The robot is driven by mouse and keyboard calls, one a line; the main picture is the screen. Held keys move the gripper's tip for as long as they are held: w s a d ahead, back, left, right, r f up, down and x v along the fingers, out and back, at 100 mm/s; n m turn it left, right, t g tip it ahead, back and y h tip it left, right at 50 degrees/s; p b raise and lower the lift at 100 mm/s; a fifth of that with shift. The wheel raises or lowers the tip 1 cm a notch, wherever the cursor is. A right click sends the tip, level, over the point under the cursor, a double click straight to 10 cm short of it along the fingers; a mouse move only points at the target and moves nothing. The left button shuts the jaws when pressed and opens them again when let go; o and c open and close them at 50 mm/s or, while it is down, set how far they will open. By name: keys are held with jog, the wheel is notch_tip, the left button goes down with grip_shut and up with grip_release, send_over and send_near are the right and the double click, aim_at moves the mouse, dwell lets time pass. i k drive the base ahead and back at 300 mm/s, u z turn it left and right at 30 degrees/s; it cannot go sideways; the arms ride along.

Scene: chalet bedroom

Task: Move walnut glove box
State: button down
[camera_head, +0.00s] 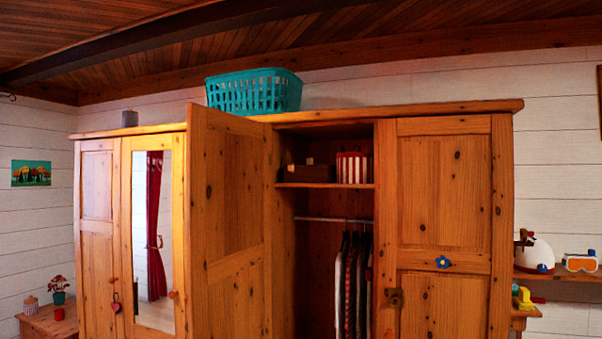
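A dark brown wooden box, which looks like the walnut glove box (308,174), sits on the upper shelf (325,185) inside the open wardrobe, toward the left side of the compartment. Small lighter pieces show at its top, but I cannot tell what they are. A red-and-white striped box (353,168) stands to its right on the same shelf. My gripper is not in view.
The wardrobe's open door (228,220) swings out left of the compartment; the right door (444,215) is shut. Clothes (353,280) hang from a rail below the shelf. A teal basket (254,92) stands on top. A side shelf (555,276) holds a white helmet (537,256) and goggles (580,262).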

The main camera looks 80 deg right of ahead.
aim_at(320, 174)
jog(key=z, duration=0.55)
jog(key=i, duration=1.25)
jog(key=z, duration=2.05)
jog(key=i, duration=1.15)
jog(key=z, duration=0.65)
